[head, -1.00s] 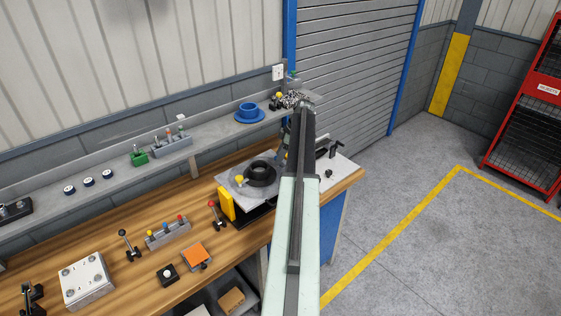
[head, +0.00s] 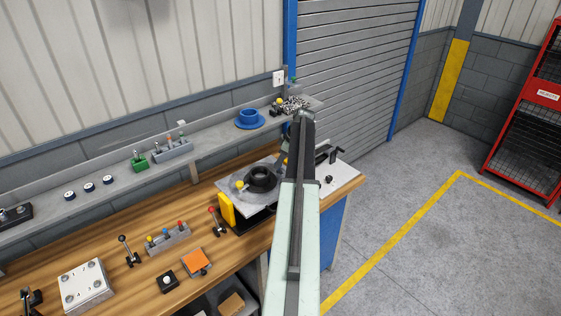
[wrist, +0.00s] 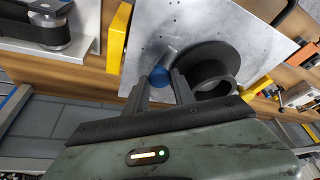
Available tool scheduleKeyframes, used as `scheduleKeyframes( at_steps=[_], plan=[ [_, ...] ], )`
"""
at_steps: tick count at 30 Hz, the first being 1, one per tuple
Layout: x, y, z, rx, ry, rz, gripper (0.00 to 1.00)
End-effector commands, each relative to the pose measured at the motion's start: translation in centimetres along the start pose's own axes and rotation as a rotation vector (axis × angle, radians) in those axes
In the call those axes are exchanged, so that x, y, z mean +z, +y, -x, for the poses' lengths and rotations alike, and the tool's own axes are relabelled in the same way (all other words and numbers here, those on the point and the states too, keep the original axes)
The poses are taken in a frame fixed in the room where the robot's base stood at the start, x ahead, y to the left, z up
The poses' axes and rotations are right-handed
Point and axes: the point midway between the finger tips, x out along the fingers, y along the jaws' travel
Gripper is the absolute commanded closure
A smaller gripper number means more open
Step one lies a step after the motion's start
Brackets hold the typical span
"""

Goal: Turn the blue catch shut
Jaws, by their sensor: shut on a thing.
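The blue catch (wrist: 159,75) shows in the wrist view as a small round blue knob beside a black ring-shaped part (wrist: 217,62) on a light metal plate (wrist: 148,28). My gripper (wrist: 159,82) has one finger on each side of the knob and is shut on it. A short grey piece runs from the knob toward the black ring. In the head view the black ring (head: 262,178) and plate show on the bench, left of my arm. My arm hides the blue catch and my gripper there.
Yellow blocks (wrist: 118,38) flank the plate. On the wooden bench (head: 130,285) stand an orange square block (head: 196,262), levers and a knob rack (head: 167,238). A shelf behind holds a blue cup and saucer (head: 249,120).

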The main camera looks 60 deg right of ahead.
Motion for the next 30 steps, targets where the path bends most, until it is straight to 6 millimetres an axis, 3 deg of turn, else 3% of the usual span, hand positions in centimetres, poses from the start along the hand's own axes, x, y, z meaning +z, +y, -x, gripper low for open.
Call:
scheduleKeyframes(
  at_steps=[30],
  plan=[
    [-0.26, -0.81, -0.12, 0.365, 0.001, -0.885, 1.0]
  ],
)
